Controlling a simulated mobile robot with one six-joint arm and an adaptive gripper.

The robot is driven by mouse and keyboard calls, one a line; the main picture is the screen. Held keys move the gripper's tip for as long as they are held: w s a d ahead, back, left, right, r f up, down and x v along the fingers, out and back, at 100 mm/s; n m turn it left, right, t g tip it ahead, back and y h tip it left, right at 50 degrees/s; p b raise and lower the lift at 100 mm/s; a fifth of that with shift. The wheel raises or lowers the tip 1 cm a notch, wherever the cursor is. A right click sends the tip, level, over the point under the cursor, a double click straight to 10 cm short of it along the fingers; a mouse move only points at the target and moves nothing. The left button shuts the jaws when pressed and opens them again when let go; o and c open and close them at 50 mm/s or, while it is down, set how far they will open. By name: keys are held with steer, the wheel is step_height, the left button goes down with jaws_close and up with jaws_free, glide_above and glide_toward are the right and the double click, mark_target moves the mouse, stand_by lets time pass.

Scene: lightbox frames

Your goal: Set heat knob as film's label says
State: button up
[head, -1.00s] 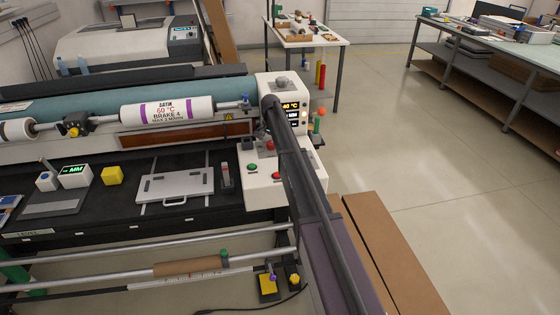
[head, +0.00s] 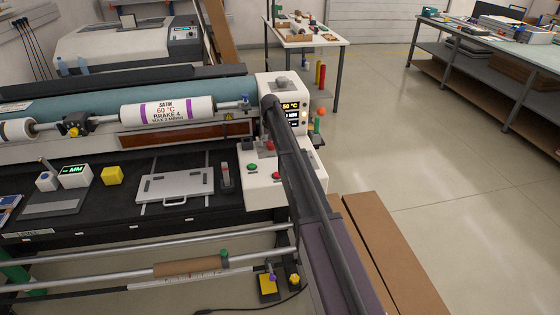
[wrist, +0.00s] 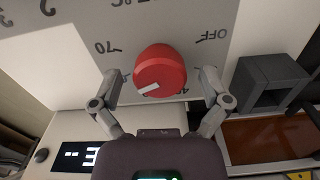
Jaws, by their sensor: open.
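The film roll (head: 167,112) in the head view is white with purple bands; its label reads SATIN, 60 °C, BRAKE 4, with a smaller line giving a max speed. The display (head: 291,106) on the white control housing reads 50 °C on its top line. The red heat knob (wrist: 160,67) in the wrist view has a white pointer mark turned to the lower left. Dial marks 70, OFF and a partly hidden 40 surround it. My gripper (wrist: 162,80) is open, one finger on each side of the knob with visible gaps. My arm hides the knob in the head view.
A lower display (wrist: 78,157) shows a 3. Green and red buttons (head: 252,167) sit on the panel beside my arm. Open floor (head: 440,190) lies to the right.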

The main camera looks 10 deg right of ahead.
mark_target(271, 142)
steer(key=n, duration=0.5)
steer(key=shift+a, duration=0.1)
steer(key=n, duration=1.6)
steer(key=shift+s, duration=0.1)
step_height(271, 142, up, 14)
steer(key=p, duration=1.4)
steer(key=s+f+m+b, duration=0.2)
steer(key=s, duration=0.4)
steer(key=s+f+m+b, duration=0.3)
steer(key=s, duration=0.4)
steer(key=s+f+m+b, duration=0.3)
steer(key=s, duration=0.3)
steer(key=shift+s, duration=0.25)
